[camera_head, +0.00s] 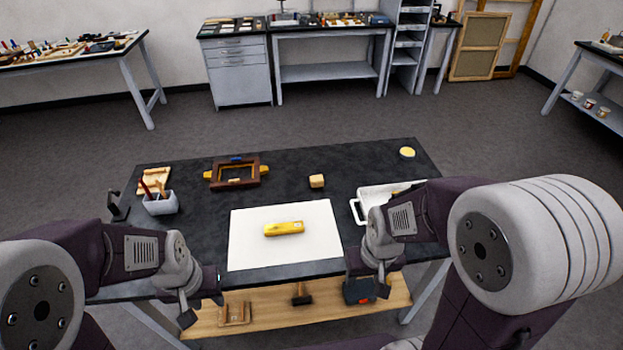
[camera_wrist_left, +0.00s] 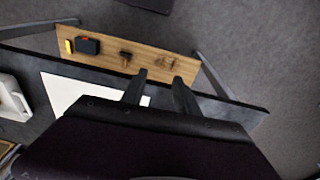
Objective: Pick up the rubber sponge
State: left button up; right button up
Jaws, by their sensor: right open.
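A small tan block (camera_head: 316,181), which looks like the rubber sponge, lies on the dark tabletop (camera_head: 200,230) behind the white sheet (camera_head: 245,250). No gripper touches it. My left gripper (camera_head: 188,309) is at the table's front left edge, well away from the block; in the left wrist view its two fingers (camera_wrist_left: 160,78) are apart with nothing between them. My right gripper (camera_head: 381,279) is open near the front right edge, in front of the block and to its right. Its fingertips are hard to make out.
A yellow piece (camera_head: 284,228) lies on the sheet. A wooden frame clamp (camera_head: 258,173), a grey cup of tools (camera_head: 160,204) and a white tray (camera_head: 360,207), partly hidden by my right arm, stand around. A round yellow item (camera_head: 407,152) is at the back right. A lower shelf (camera_head: 270,321) holds tools.

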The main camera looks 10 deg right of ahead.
aim_at(317, 181)
jog(key=i+l+z, duration=0.2)
jog(key=i+z, duration=0.15)
jog(key=i+l+z, duration=0.1)
jog(key=i+z, duration=0.6)
jog(key=i+j, duration=0.05)
jog(key=i, duration=0.05)
